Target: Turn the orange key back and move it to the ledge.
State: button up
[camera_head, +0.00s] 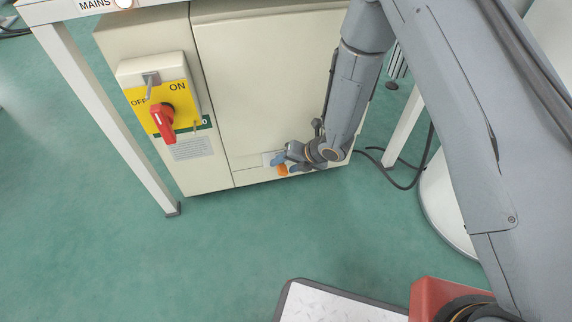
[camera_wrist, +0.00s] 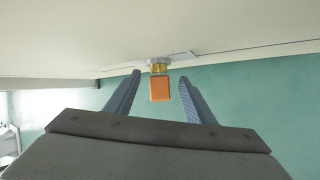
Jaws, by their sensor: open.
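The orange key (camera_wrist: 160,88) sits at a round metal lock with a brass-coloured part on the cream cabinet (camera_head: 262,85), low on its front. It also shows small in the head view (camera_head: 282,171), beside my gripper (camera_head: 279,163). In the wrist view my gripper (camera_wrist: 158,85) is open, with one blue-grey finger on each side of the key. Gaps show between the key and both fingers. I cannot make out the ledge for certain.
A yellow ON/OFF panel with a red rotary handle (camera_head: 163,118) is on the cabinet's left part. White frame legs (camera_head: 110,130) stand at the left and right of the cabinet. A black cable (camera_head: 405,180) hangs at the right. The green floor (camera_head: 230,245) in front is clear, with a metal-topped platform (camera_head: 330,305) nearer.

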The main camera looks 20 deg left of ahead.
jog(key=p+v, duration=0.3)
jog(key=v, duration=0.4)
jog(key=shift+d+r, duration=0.25)
jog(key=shift+r, duration=0.05)
jog(key=shift+c, duration=0.3)
